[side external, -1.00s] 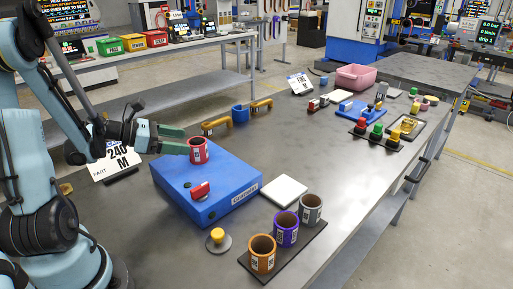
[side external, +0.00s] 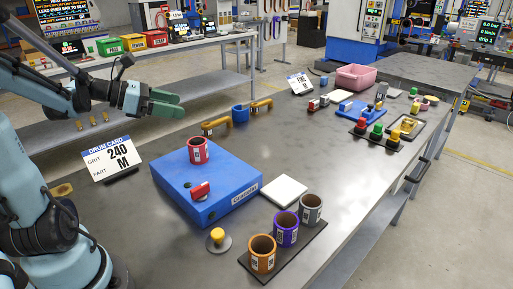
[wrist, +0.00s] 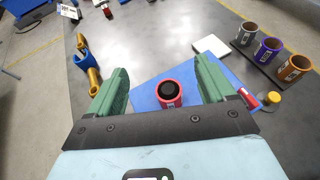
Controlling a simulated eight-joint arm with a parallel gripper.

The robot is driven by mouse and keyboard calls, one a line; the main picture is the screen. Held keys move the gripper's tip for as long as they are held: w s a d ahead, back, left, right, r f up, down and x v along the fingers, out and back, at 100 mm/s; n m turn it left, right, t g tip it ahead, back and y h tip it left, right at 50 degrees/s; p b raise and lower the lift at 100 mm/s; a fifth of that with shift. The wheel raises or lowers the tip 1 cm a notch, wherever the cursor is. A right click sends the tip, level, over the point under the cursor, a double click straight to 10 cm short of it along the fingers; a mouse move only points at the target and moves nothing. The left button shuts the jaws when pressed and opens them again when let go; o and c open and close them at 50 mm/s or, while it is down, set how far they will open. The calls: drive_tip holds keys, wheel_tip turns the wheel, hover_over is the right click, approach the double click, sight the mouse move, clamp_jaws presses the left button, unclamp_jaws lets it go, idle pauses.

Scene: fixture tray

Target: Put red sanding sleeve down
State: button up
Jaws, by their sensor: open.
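The red sanding sleeve (side external: 198,150) stands upright on the top of the blue box (side external: 228,189), near its back left corner. It has a pale label on its side. In the wrist view the red sleeve (wrist: 170,95) shows beyond and between my fingers, on the blue box. My gripper (side external: 176,103) is open and empty, raised above and to the back left of the sleeve, clear of it. Its two green fingers (wrist: 161,88) are spread wide in the wrist view.
A red switch (side external: 201,190) is on the box. Orange (side external: 262,253), purple (side external: 286,229) and grey (side external: 311,208) sleeves stand on a dark mat at the front. A white pad (side external: 284,191) lies beside the box. A blue and yellow fixture (side external: 239,115) sits behind. A drum card (side external: 111,159) stands left.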

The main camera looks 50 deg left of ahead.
wheel_tip(320, 180, up, 4)
drive_tip(key=g+y, duration=0.5)
drive_tip(key=g, duration=0.7)
hover_over(196, 139)
wheel_tip(196, 139, down, 16)
drive_tip(key=shift+f, duration=0.25)
idle(0.5)
drive_tip(key=shift+c, duration=0.5)
